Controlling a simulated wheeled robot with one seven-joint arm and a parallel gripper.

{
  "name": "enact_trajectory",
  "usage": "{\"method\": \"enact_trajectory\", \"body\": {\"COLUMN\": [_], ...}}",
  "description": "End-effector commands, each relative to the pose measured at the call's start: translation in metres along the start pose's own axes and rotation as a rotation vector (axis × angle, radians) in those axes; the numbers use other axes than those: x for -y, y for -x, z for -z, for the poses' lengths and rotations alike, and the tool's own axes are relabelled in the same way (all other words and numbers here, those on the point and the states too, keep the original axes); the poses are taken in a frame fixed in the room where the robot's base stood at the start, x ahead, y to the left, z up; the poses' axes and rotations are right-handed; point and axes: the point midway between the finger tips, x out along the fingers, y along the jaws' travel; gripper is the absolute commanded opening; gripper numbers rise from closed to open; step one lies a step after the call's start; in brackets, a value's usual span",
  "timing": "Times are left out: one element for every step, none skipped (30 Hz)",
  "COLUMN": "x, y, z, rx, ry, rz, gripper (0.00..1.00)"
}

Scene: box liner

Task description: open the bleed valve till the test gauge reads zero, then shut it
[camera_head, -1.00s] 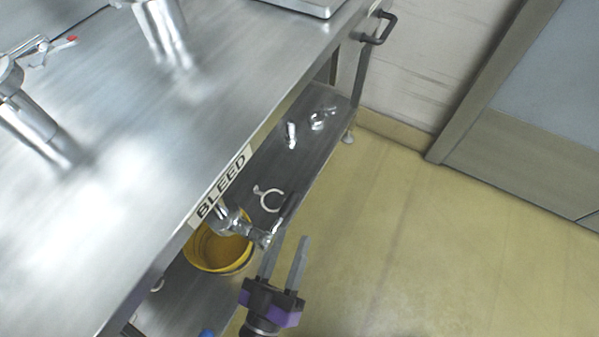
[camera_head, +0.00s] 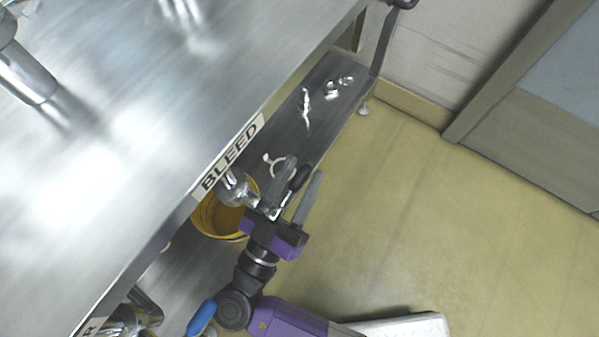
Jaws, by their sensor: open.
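The bleed valve (camera_head: 236,190) is a metal tap below the bench edge, beside the label BLEED (camera_head: 230,157). Its dark lever (camera_head: 300,178) points up and to the right. My gripper (camera_head: 302,172) is open, with its two grey fingers on either side of the lever. Whether a finger touches the lever cannot be told. Part of the valve's outer end is hidden by my gripper. I see no readable gauge in this view.
A yellow bucket (camera_head: 212,222) stands below the valve on the lower shelf (camera_head: 318,112). The steel bench top (camera_head: 130,130) overhangs to the left. The floor (camera_head: 400,220) at right is clear.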

Motion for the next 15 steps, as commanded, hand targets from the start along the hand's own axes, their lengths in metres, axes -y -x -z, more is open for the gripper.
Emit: {"method": "enact_trajectory", "body": {"x": [-0.0001,0.0,0.0,0.0,0.0,0.0,0.0,0.0,0.0,0.0,0.0,0.0,0.0,0.0,0.0], "y": [-0.0003,-0.0002,-0.0001,-0.0001,-0.0001,-0.0001,0.0,0.0,0.0,0.0,0.0001,0.0001,0.0001,0.0001,0.0001], "z": [-0.0001,-0.0001,-0.0001,-0.0001,-0.0001,-0.0001,-0.0001,-0.0001,-0.0001,-0.0001,-0.0001,-0.0001,-0.0001,-0.0001,-0.0001], "rx": [0.0,0.0,0.0,0.0,0.0,0.0,0.0,0.0,0.0,0.001,0.001,0.001,0.001,0.001,0.001], "ry": [0.0,0.0,0.0,0.0,0.0,0.0,0.0,0.0,0.0,0.0,0.0,0.0,0.0,0.0,0.0], "rz": [0.0,0.0,0.0,0.0,0.0,0.0,0.0,0.0,0.0,0.0,0.0,0.0,0.0,0.0,0.0], "gripper": [0.41,0.41,0.41,0.41,0.41,0.36,0.3,0.24,0.16,0.1,0.04,0.0,0.0,0.0,0.0]}}
